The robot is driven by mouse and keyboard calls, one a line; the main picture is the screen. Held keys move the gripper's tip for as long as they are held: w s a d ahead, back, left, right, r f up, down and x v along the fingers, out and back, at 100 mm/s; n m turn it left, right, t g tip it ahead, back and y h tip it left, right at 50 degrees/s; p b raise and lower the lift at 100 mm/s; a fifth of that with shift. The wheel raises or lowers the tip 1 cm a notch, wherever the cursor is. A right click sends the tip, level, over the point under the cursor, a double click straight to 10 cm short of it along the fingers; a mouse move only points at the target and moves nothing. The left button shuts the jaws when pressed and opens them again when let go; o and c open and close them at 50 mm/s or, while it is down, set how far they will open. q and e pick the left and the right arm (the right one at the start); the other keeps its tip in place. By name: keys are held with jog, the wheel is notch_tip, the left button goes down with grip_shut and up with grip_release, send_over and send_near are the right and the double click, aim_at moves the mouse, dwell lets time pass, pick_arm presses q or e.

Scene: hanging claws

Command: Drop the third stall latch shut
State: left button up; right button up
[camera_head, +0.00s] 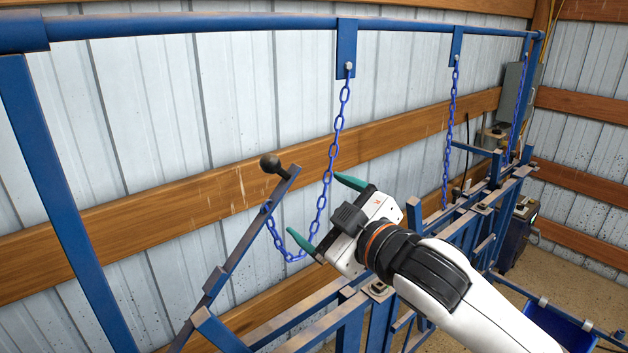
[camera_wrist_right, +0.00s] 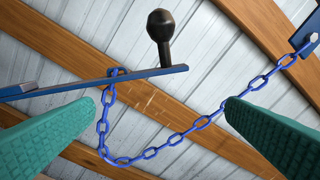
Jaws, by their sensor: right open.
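A blue latch bar (camera_head: 240,243) with a black ball knob (camera_head: 270,163) at its upper end stands raised and tilted in the head view. The bar (camera_wrist_right: 140,76) and knob (camera_wrist_right: 160,38) also show in the right wrist view. A blue chain (camera_head: 331,160) hangs from the overhead rail and loops up to the bar near its knob. My right gripper (camera_head: 324,211) is open, its two green fingers pointing toward the latch, to the right of the bar. In the right wrist view the bar and knob lie beyond the fingertips, with nothing held between them. My left gripper is out of view.
A blue overhead rail (camera_head: 200,29) runs along the top. More chains (camera_head: 449,130) hang farther right over the stall frames (camera_head: 465,225). A blue post (camera_head: 65,200) stands at left. A metal wall with wooden boards (camera_head: 110,232) lies behind. A grey box (camera_head: 513,92) hangs at the far right.

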aim_at(276, 167)
jog(key=s+a+r+n+y, duration=0.2)
jog(key=s+r+n, duration=0.1)
jog(key=r, duration=0.3)
jog(key=shift+f+x, duration=0.15)
jog(key=shift+x, duration=1.35)
jog(key=shift+f+x, duration=0.15)
jog(key=shift+x, duration=1.35)
jog(key=shift+f+x, duration=0.15)
jog(key=shift+x, duration=1.3)
jog(key=shift+c, duration=0.2)
